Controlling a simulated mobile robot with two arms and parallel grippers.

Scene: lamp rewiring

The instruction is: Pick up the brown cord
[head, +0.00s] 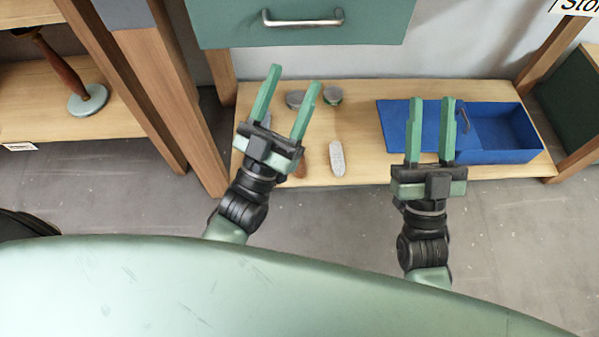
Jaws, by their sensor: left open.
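No cord shows clearly. A small brown piece (300,168) shows on the low wooden shelf just behind my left gripper, mostly hidden by it; I cannot tell whether it is the brown cord. My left gripper (295,77) is open and empty, its fingers pointing up and to the right over the left part of the shelf. My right gripper (432,100) is open, its fingers apart in front of the blue box (513,157), with nothing visible between them but the box behind.
The low shelf (360,178) also holds a pale oblong item (337,158), a grey oval item (295,99) and a round greenish item (333,95). A green drawer (370,25) with a metal handle hangs above. Wooden posts (150,100) stand left; a brown-stemmed object (88,99) is on another shelf.

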